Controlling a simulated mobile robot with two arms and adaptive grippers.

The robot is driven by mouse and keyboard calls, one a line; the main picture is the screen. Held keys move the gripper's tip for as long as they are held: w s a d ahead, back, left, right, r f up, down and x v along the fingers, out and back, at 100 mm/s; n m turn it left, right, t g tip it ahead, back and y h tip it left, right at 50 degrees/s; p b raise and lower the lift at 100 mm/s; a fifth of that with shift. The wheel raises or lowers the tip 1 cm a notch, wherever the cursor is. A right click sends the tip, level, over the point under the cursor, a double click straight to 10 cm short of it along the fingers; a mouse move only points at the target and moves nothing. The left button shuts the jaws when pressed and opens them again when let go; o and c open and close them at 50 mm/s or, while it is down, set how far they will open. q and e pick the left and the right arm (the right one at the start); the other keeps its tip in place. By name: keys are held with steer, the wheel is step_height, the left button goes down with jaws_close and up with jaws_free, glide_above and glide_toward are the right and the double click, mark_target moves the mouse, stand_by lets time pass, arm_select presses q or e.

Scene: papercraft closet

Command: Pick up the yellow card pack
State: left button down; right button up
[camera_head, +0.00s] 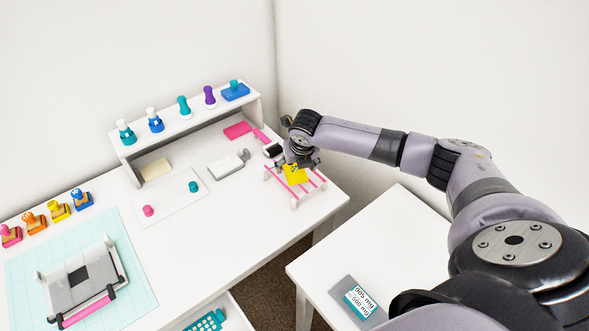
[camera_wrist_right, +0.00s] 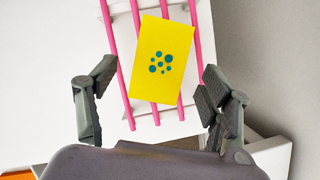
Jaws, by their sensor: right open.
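The yellow card pack (camera_head: 295,174) lies on a small white rack with pink rods (camera_head: 311,183) near the right end of the white desk. In the right wrist view the yellow card pack (camera_wrist_right: 160,60) shows a cluster of teal dots and lies slightly tilted across the pink rods (camera_wrist_right: 111,45). My right gripper (camera_head: 301,164) is over the rack. In the right wrist view my right gripper (camera_wrist_right: 155,85) is open, with one finger on each side of the pack's lower part and gaps between. My left gripper is not in view.
A white shelf (camera_head: 190,125) with several stamps stands at the back of the desk. A grey-white device (camera_head: 228,165) sits left of the rack. A white side table (camera_head: 385,245) holds a labelled box (camera_head: 359,301). A cutting mat (camera_head: 130,262) is at the left.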

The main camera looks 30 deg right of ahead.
steer(key=shift+x, duration=1.05)
steer(key=c, duration=1.4)
steer(key=shift+o, duration=0.2)
steer(key=shift+r, duration=0.2)
